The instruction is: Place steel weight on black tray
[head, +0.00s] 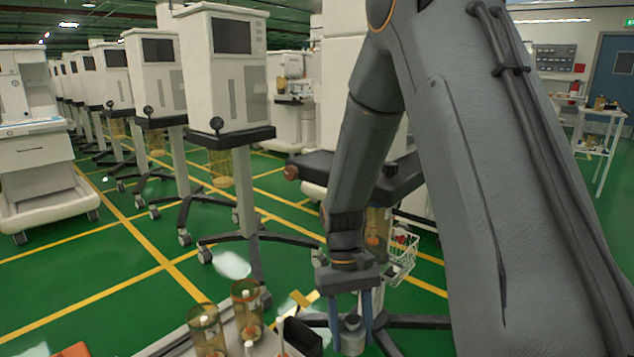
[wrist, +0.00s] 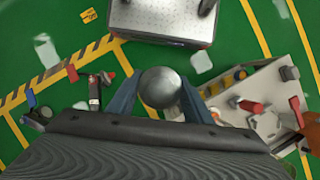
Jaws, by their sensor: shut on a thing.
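My gripper (head: 350,318) points down at the lower middle of the head view, its two blue-grey fingers shut on the steel weight (head: 351,338). In the wrist view the weight (wrist: 160,88) is a round, shiny grey top between the fingers (wrist: 158,95). It is held above the green floor, beside a pale worktop. A black box-like thing (head: 303,337) stands at that worktop's right end, just left of the weight. I cannot tell whether this is the black tray; its inside is hidden.
Amber cylinders (head: 206,331) stand on the worktop at bottom left. A white wire basket (head: 402,252) hangs behind my gripper. A grey platform with a dark edge (wrist: 165,22) lies ahead in the wrist view. Rows of carts (head: 235,75) stand behind, with open green floor between.

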